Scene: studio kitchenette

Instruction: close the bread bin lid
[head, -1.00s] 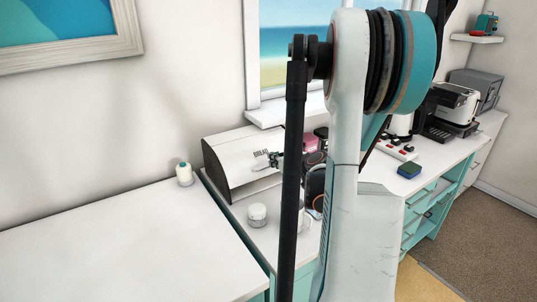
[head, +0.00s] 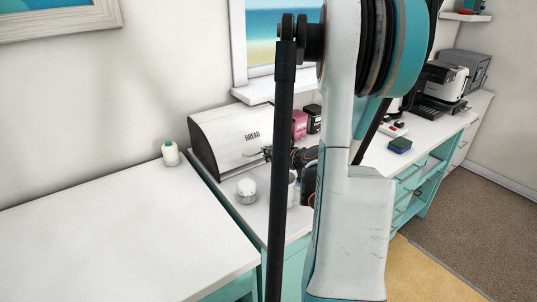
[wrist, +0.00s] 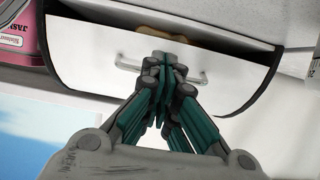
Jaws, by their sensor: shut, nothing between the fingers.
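The white bread bin (head: 215,118) with dark end panels stands on the counter against the wall, its lid (head: 230,145) marked BREAD. In the wrist view, which looks upside down, the lid (wrist: 90,50) has a dark gap along its edge at the picture's top. Something brown, like bread (wrist: 165,34), shows in that gap, so the lid is partly open. A thin bar handle (wrist: 198,77) crosses the lid. My gripper (wrist: 166,62) is shut and empty, its tips over the lid at the middle of the handle; I cannot tell whether they touch. It shows small in the head view (head: 267,153).
A white jar (head: 246,190) stands in front of the bin, and a white bottle (head: 171,153) to its left. Pink (head: 299,123) and dark tins stand at its right. My arm hides part of the counter. The left white worktop (head: 110,235) is clear.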

